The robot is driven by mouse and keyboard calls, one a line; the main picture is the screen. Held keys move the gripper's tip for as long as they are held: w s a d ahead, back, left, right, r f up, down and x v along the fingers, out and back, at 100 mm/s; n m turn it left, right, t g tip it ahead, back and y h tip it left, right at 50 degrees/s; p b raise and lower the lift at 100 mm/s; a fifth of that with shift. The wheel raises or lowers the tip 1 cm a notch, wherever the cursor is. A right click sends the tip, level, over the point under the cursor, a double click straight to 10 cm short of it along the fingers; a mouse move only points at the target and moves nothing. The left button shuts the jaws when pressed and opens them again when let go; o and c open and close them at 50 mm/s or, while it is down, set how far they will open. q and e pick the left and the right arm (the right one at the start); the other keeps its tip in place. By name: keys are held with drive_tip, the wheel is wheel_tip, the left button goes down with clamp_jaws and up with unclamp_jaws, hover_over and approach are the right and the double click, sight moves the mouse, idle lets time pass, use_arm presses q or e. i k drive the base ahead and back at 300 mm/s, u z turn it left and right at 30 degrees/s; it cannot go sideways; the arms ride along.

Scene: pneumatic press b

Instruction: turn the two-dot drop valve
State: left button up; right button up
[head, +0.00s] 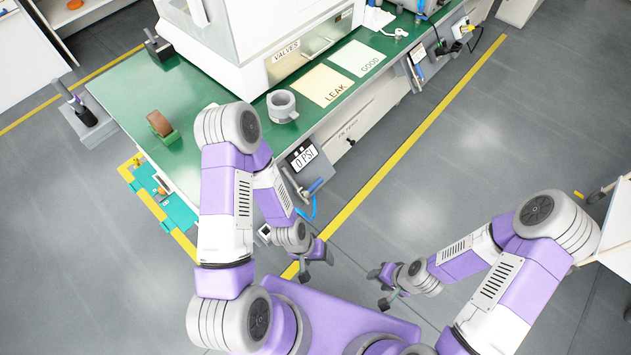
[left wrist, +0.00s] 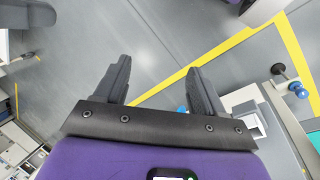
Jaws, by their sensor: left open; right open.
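A grey panel below the bench edge carries a "0 PSI" display (head: 304,157) and a blue-handled valve (head: 315,186) with a blue hose below it. A second panel further right has another blue-handled valve (head: 419,72). No dot marks are readable on either, so I cannot tell which is the two-dot one. My left gripper (head: 315,262) is open and empty in front of and below the near panel. Its spread fingers (left wrist: 158,66) show over floor in the left wrist view, with a blue knob (left wrist: 298,90) to their right. My right gripper (head: 378,287) is open and empty, over the floor.
The green bench (head: 128,88) holds a grey ring-shaped part (head: 282,106), a brown block in a green holder (head: 160,124), and "LEAK" (head: 325,86) and "GOOD" (head: 357,58) sheets. A white machine stands behind.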

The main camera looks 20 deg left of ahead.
sight(306, 193)
drive_tip(key=z, duration=0.55)
drive_tip(key=k, duration=1.3)
drive_tip(key=u, duration=0.2)
drive_tip(key=i, duration=0.8)
drive_tip(key=u, duration=0.55)
drive_tip(key=i, duration=0.75)
drive_tip(key=z, duration=0.3)
